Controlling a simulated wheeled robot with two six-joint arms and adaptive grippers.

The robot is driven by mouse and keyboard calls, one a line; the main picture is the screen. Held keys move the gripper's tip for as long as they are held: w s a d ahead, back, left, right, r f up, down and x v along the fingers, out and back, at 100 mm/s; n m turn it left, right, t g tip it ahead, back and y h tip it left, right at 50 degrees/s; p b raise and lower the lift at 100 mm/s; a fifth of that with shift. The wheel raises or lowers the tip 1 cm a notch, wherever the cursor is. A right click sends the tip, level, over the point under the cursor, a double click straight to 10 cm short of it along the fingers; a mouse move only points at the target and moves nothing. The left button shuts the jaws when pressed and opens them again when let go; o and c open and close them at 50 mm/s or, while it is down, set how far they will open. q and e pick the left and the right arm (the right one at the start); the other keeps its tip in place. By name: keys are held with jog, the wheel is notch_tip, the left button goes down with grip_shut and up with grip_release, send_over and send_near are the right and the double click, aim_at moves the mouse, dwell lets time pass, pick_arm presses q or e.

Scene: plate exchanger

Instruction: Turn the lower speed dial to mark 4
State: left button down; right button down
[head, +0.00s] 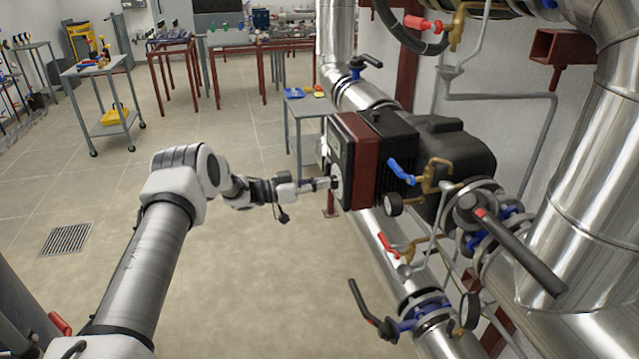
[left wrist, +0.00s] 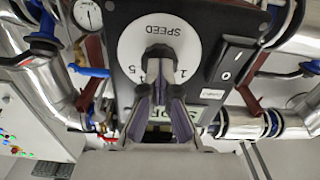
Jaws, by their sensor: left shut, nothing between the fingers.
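The white speed dial (left wrist: 160,38) is on the dark front face of the pump's control box in the left wrist view, with the word SPEED and the marks 5 and 1 readable. In the head view only its edge (head: 337,180) shows, on the front of the red and black control box (head: 362,150). My left gripper (head: 326,183) is shut with its fingertips at the dial. My right gripper is not in view.
A rocker switch (left wrist: 232,57) is beside the dial. A blue-handled valve (head: 401,170), gauges and large metal pipes (head: 380,235) crowd around the pump. A small grey table (head: 308,108) stands behind it. The floor left of the pump is open.

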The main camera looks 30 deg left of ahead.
pick_arm(q)
jog(key=shift+w+d+r+n, duration=0.1)
jog(key=shift+d+n, duration=0.1)
jog(key=shift+n, duration=0.8)
jog(key=c, duration=0.6)
grip_release()
jog(key=shift+w+d, duration=0.1)
jog(key=shift+c, duration=0.2)
jog(key=v, duration=1.1)
jog(key=shift+s+a, duration=0.25)
jog(key=shift+a, duration=0.05)
